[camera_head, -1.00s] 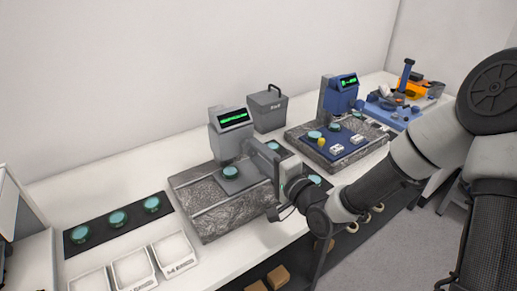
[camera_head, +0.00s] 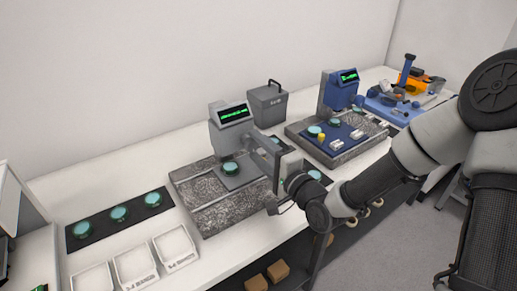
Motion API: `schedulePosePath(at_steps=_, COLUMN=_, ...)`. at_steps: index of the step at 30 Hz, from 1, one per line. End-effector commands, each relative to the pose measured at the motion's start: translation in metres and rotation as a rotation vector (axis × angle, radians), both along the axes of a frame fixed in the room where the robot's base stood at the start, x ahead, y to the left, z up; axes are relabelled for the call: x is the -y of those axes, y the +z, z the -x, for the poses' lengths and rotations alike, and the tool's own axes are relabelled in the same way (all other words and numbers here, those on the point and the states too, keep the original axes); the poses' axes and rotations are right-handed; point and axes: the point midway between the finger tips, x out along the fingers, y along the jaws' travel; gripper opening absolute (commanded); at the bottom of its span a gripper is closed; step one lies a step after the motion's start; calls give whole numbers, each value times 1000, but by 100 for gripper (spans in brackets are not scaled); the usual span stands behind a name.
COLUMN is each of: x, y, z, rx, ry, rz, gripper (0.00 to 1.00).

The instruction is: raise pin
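A grey instrument (camera_head: 231,122) with a green-lit screen stands on a speckled stone base (camera_head: 212,212). A round teal disc (camera_head: 230,168) lies on a grey plate (camera_head: 238,179) below its head. My gripper (camera_head: 262,150) is at the right side of this instrument, its far end close to the instrument's column; I cannot tell if it touches. Its fingertips are too small and hidden to show whether it is open or shut. I cannot make out a pin; it may be hidden behind my gripper or too small.
A blue instrument (camera_head: 341,92) on a second stone base (camera_head: 318,151) stands to the right. A grey box (camera_head: 267,105) is behind. Teal discs on a black mat (camera_head: 100,225) and white trays (camera_head: 133,263) lie at left. An orange item (camera_head: 412,85) is far right.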

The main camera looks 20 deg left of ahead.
Motion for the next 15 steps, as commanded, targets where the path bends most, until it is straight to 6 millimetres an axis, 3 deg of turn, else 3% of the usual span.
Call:
schedulePosePath(at_steps=8, x=8, y=-1, z=6, rx=-2, ry=-2, rz=2, gripper=50)
schedulePosePath(at_steps=15, x=46, y=-1, z=38, rx=-3, ry=-4, rz=3, gripper=50)
